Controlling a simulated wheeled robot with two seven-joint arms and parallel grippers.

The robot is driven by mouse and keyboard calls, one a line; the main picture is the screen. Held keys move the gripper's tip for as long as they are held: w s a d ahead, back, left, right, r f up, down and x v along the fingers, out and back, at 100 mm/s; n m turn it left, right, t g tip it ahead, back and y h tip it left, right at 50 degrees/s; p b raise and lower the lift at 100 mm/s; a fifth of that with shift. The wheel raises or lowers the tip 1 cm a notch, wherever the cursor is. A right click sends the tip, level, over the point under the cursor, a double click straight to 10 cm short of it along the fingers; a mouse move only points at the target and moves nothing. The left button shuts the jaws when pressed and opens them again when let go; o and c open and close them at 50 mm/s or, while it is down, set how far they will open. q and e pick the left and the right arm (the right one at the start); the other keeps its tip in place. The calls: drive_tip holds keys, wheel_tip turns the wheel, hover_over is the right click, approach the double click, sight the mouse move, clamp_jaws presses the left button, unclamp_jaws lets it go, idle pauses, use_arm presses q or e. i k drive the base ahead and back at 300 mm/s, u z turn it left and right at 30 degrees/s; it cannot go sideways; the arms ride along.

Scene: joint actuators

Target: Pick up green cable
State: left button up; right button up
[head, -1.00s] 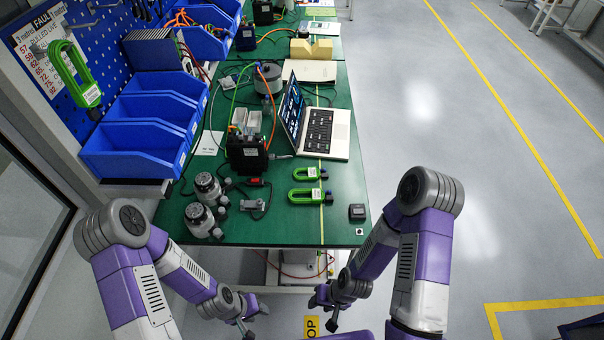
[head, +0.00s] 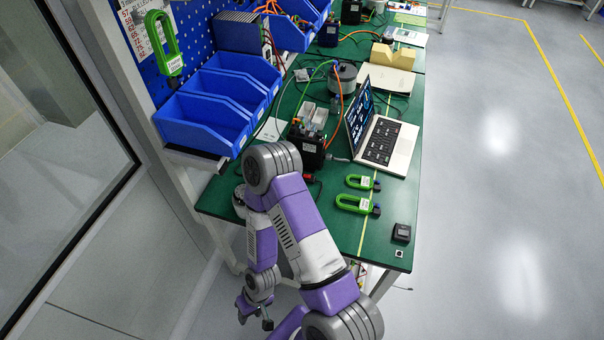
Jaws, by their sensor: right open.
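A thin green cable (head: 312,76) curves over the green workbench (head: 345,228), from near a round grey device (head: 343,76) down towards a black box-shaped device (head: 306,148). Its lower end is hard to make out. My right gripper (head: 255,318) is low in the picture, in front of the bench's near edge, open and empty. It is well away from the cable. My left gripper is not in view.
An open laptop (head: 382,140) stands right of the cable, and blue bins (head: 205,122) stand left. Two green shackle-like locks (head: 352,204) lie near the front. An orange cable (head: 340,108) runs close by. The floor at right is clear.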

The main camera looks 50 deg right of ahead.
sight(366, 182)
drive_tip(key=u, duration=1.7)
drive_tip(key=k, duration=2.65)
drive_tip(key=z, duration=1.15)
drive_tip(key=i, duration=0.45)
drive_tip(key=u, duration=0.1)
